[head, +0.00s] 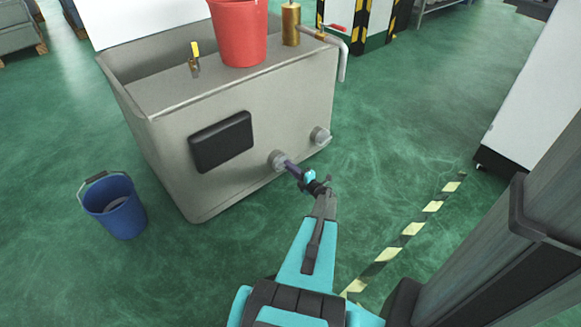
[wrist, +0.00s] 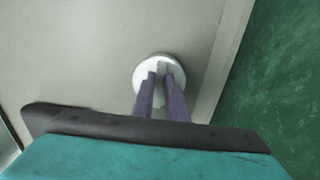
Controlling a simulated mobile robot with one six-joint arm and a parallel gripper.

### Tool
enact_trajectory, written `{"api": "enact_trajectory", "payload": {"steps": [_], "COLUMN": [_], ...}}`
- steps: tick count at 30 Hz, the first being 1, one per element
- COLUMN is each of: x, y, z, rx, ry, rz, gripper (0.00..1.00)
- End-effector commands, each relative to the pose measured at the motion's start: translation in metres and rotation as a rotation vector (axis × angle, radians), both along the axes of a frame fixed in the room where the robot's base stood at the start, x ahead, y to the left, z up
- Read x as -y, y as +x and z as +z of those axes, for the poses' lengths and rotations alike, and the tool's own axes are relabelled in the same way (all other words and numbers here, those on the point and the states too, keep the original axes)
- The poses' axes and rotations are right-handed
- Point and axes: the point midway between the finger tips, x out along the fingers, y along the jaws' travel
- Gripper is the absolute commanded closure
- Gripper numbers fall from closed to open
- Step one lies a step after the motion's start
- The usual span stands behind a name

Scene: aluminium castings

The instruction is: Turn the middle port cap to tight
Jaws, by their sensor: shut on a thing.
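The port cap (head: 275,157) is a pale grey round knob low on the front wall of the grey metal tank (head: 180,185), between a black panel and another round cap. In the wrist view the cap (wrist: 143,72) is a whitish disc with a raised grip bar across it. My gripper (head: 285,163) reaches straight to this cap. Its two purple fingers (wrist: 162,77) are shut on the bar, one on each side, and hide part of the disc. I see no mark that tells how tight the cap is.
The other round cap (head: 320,136) sits to the right, near the tank's corner. The black panel (head: 221,142) is to the left. A red bucket (head: 238,35) stands on the tank, and a blue bucket (head: 115,207) on the floor.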

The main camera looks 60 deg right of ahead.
Motion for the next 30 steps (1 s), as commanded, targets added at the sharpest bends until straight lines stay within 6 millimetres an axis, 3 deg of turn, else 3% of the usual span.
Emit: {"api": "enact_trajectory", "payload": {"steps": [8, 9, 12, 23, 30], "x": [0.002, 0.002, 0.002, 0.0, -0.005], "y": [0.0, 0.0, 0.0, -0.002, -0.019], "z": [0.0, 0.0, 0.0, 0.0, 0.001], "rx": [0.002, 0.002, 0.002, 0.0, 0.0], "ry": [0.003, 0.003, 0.002, 0.001, 0.001], "rz": [-0.005, -0.005, -0.004, -0.002, -0.003], "gripper": [1.0, 0.82, 0.69, 0.69, 0.69]}}
